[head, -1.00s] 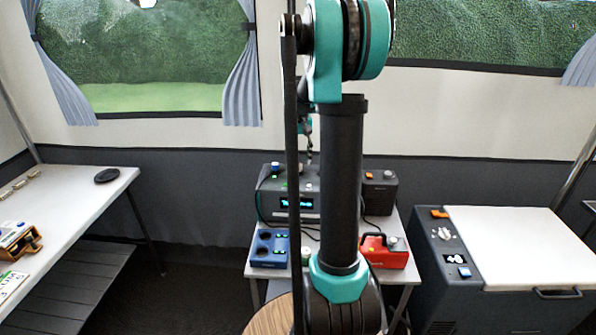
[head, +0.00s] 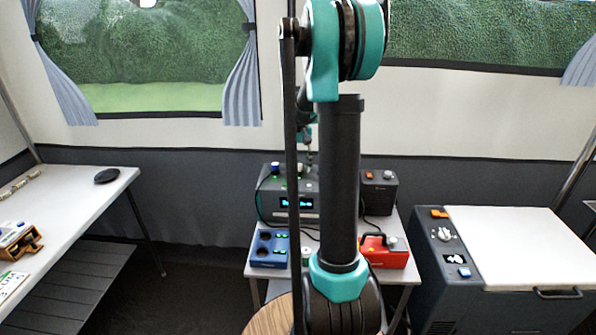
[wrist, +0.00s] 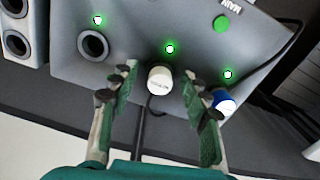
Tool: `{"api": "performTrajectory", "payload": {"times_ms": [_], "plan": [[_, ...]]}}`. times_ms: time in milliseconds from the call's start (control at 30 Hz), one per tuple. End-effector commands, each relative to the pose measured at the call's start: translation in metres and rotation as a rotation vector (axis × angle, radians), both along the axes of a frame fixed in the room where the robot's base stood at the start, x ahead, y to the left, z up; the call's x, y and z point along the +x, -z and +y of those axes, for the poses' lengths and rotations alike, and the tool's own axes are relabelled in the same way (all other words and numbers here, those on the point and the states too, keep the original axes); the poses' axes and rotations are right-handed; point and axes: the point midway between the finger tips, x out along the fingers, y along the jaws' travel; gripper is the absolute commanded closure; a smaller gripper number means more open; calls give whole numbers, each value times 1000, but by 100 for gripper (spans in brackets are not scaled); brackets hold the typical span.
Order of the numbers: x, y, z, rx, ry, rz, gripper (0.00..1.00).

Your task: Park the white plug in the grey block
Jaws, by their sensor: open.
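A white plug (wrist: 160,83) sits in the middle of the top face of a grey unit (wrist: 130,30), with a dark cable running from it. My gripper (wrist: 160,74) is open, with one finger on either side of the plug. I cannot tell whether the fingers touch it. In the head view my gripper (head: 308,160) is small, above the grey unit (head: 270,207), and partly behind my arm. A light grey block (wrist: 24,35) with two round dark openings shows at the upper left of the wrist view. I cannot identify that block in the head view.
A blue plug (wrist: 223,101) stands right of the white one; an empty round socket (wrist: 93,45) lies left. A blue block (head: 269,249), red device (head: 385,253) and dark box (head: 380,194) share the table. Loose cables run between them. My arm hides the table's middle.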

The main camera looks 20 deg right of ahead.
Motion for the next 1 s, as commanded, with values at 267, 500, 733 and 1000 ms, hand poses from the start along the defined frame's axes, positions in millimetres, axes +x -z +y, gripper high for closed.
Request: {"api": "performTrajectory", "payload": {"times_ms": [267, 500, 733, 1000], "plan": [[0, 0, 0, 0, 0, 0, 53], [0, 0, 0, 0, 0, 0, 72], [0, 0, 0, 0, 0, 0, 100], [0, 0, 0, 0, 0, 0, 100]]}}
